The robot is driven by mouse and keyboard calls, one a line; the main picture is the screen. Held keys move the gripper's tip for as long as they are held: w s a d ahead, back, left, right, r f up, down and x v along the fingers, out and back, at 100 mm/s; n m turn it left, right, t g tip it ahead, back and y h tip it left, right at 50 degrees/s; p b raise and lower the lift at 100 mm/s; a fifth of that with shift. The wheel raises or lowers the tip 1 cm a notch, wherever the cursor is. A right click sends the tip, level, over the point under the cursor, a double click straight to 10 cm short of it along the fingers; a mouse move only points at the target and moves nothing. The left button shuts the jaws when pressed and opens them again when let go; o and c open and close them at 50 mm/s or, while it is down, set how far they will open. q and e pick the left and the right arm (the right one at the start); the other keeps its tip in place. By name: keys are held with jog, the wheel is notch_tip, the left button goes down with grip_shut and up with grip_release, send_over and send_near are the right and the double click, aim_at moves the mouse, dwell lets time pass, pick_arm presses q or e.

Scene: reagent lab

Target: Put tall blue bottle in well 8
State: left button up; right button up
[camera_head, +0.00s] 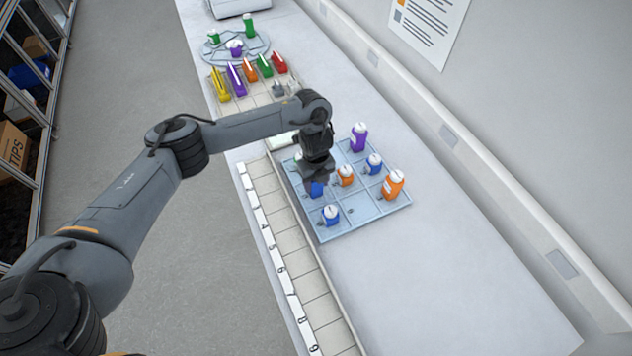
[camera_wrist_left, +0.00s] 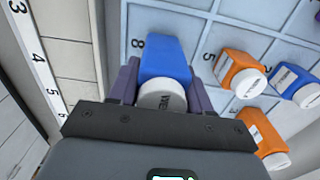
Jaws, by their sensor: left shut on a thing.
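My left gripper (camera_head: 317,184) is shut on the tall blue bottle (camera_head: 316,190), with one finger on each side of it. In the left wrist view the blue bottle (camera_wrist_left: 164,58) lies between the purple-grey fingers of the gripper (camera_wrist_left: 165,85), its white cap towards the camera. The bottle is at the pale blue tray (camera_head: 377,213), beside the printed label 8 (camera_wrist_left: 138,43) of well 8. I cannot tell whether its base touches the tray floor. My right gripper is not in view.
Near the gripper the tray holds a small orange bottle (camera_head: 346,176), a blue bottle (camera_head: 330,214), another blue bottle (camera_head: 374,164), a large orange bottle (camera_head: 393,184) and a purple bottle (camera_head: 359,138). A numbered strip (camera_head: 272,243) runs along the left. The bench at lower right is clear.

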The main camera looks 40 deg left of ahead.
pick_arm(q)
jog(key=shift+f, duration=0.15)
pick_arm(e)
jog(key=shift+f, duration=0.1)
pick_arm(q)
jog(key=o, duration=1.1)
jog(key=shift+c, duration=0.2)
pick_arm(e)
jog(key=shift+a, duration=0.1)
